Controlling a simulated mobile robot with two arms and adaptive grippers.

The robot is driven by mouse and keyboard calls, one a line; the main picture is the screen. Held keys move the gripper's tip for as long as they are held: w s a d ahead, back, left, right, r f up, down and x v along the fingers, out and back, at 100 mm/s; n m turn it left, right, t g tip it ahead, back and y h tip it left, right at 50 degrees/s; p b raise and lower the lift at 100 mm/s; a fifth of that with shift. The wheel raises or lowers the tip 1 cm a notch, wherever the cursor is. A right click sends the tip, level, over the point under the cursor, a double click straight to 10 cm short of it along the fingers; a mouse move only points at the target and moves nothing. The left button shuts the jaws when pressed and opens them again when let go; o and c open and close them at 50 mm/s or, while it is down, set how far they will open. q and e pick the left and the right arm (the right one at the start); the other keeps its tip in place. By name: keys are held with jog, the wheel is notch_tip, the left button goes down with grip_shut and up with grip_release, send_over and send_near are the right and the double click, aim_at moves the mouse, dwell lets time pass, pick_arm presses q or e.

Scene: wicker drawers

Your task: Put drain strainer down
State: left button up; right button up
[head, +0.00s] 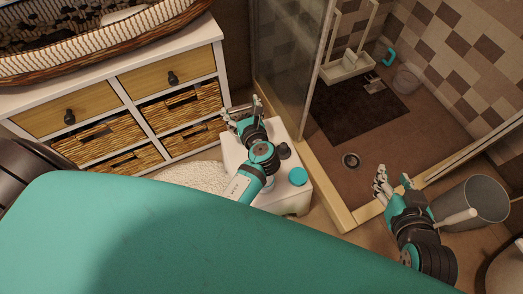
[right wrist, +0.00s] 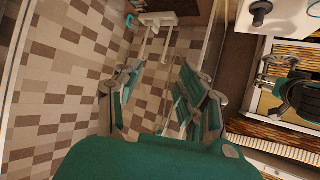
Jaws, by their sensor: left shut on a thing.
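My left gripper (head: 243,110) is over the far left corner of a small white stool (head: 291,200), in front of the wicker drawers. It is shut on a small greyish thing, taken to be the drain strainer, which the fingers mostly hide. The left gripper also shows at the right of the right wrist view (right wrist: 278,68). A dark round drain (head: 351,160) is in the brown shower floor. My right gripper (head: 393,185) is open and empty near the shower sill. Its spread fingers show in the right wrist view (right wrist: 160,92).
A teal round item (head: 297,176) and a dark knob-like item (head: 284,151) are on the stool. A grey bin (head: 470,202) stands beside my right gripper. The drawer cabinet (head: 128,84) is at left, with a wicker basket (head: 100,55) on top. A glass panel (head: 292,65) borders the shower.

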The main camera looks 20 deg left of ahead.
pick_arm(q)
jog(key=shift+f, duration=0.4)
notch_tip(320, 180, down, 3)
jog(key=shift+r+b, duration=0.1)
jog(key=shift+b, duration=0.95)
notch_tip(320, 180, down, 3)
jog(key=shift+b, duration=0.8)
pick_arm(e)
jog(key=w+a+r+t+y, duration=0.1)
jog(key=w+r+t+y, duration=0.1)
jog(key=r+t, duration=0.4)
jog(key=w+a+r+t+y, duration=0.1)
jog(key=w+a+r+t, duration=0.15)
jog(key=r, duration=0.55)
pick_arm(q)
jog(key=shift+f, duration=0.3)
notch_tip(320, 180, down, 3)
jog(key=shift+r+b, duration=0.1)
jog(key=shift+b, duration=0.9)
pick_arm(e)
jog(key=s+r+t+y, duration=0.2)
jog(key=s+r+t, duration=0.3)
jog(key=r+t, duration=0.1)
jog(key=shift+s+d+r+n, duration=0.3)
jog(key=shift+d+r, duration=0.05)
jog(key=shift+r, duration=0.25)
jog(key=shift+s, duration=0.1)
